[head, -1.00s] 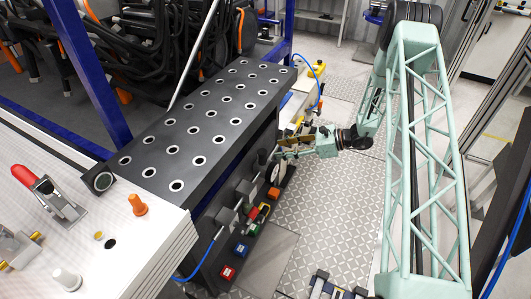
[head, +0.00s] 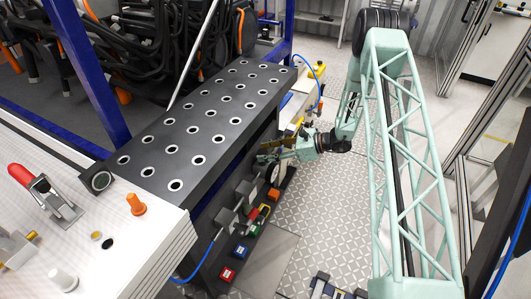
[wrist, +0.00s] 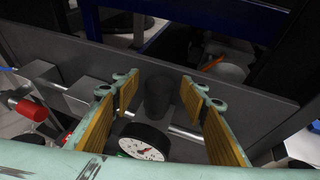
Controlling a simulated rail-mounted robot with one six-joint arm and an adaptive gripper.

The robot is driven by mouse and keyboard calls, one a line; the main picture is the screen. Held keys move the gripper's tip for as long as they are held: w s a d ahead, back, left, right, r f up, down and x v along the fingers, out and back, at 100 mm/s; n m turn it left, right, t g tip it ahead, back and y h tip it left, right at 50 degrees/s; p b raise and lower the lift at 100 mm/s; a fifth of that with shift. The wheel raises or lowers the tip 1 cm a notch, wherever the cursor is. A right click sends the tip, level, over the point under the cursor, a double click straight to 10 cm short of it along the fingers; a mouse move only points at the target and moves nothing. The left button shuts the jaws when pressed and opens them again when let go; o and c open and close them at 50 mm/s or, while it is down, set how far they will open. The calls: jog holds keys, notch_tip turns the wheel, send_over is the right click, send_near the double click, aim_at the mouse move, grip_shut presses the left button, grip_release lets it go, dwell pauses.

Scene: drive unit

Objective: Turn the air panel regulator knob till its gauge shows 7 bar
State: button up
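The regulator knob (wrist: 158,97) is a dark upright cylinder in the wrist view, in front of a grey panel. The white gauge (wrist: 143,142) with a black rim and a red needle sits just below it; its reading is too small to tell. My gripper (wrist: 160,82) is open, with yellow-padded fingers on either side of the knob and visible gaps to both. In the head view my gripper (head: 266,153) is beside the panel under the perforated black table, and the dark gauge rim (head: 272,174) shows just below it. The knob is hidden there.
The perforated black table (head: 215,113) overhangs the panel on the left. A red-capped fitting (wrist: 30,108) is left of my fingers.

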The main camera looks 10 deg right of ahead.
jog(key=c, duration=0.8)
jog(key=shift+c, duration=0.2)
jog(key=shift+s+a+m+t+h+b, duration=0.15)
jog(key=shift+m+t+h+b, duration=0.85)
jog(key=shift+m+t+h, duration=0.7)
jog(key=shift+m+y, duration=0.3)
jog(key=o, duration=0.8)
jog(key=shift+o, duration=0.2)
jog(key=shift+s, duration=0.15)
jog(key=v, duration=1.2)
